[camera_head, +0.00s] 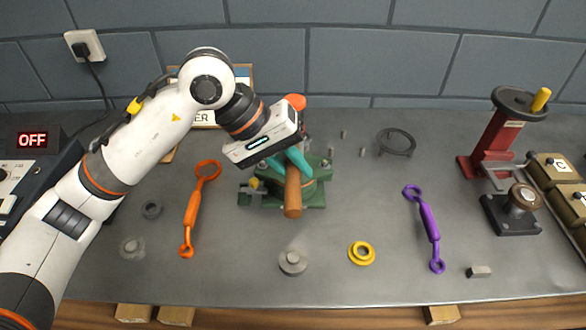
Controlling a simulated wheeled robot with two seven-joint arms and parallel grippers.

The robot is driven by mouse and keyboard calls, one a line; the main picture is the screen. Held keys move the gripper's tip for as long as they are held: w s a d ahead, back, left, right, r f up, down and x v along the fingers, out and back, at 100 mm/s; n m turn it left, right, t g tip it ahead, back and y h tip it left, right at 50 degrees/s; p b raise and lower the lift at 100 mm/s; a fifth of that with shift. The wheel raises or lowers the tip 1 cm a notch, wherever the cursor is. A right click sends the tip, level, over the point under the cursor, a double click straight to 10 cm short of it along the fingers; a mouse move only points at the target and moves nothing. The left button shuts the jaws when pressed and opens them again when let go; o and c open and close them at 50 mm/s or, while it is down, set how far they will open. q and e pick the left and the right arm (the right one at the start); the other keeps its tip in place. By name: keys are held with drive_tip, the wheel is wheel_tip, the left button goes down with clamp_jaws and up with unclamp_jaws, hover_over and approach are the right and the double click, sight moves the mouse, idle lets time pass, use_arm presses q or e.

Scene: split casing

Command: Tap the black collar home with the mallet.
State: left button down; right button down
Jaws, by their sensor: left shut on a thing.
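My left gripper (287,168) reaches in from the left with teal fingers. It is shut on the brown handle (292,198) of the mallet, above the green fixture (316,190). An orange part (295,102), which looks like the mallet's head, shows behind the gripper body. The gripper and handle hide most of the fixture's middle. I cannot make out the black collar there, nor tell whether the mallet touches anything. My right gripper is not in view.
An orange tool (193,205) lies left of the fixture, a purple tool (429,228) right. A yellow ring (361,253), grey round part (293,262) and dark ring (396,142) lie around. A red press (495,135) stands right.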

use_arm(q)
drive_tip(key=shift+f, duration=0.15)
drive_tip(key=shift+w+r+p, duration=0.1)
drive_tip(key=shift+r+p, duration=0.2)
drive_tip(key=shift+r, duration=0.9)
drive_tip(key=shift+r+p, duration=0.35)
drive_tip(key=shift+r, duration=1.55)
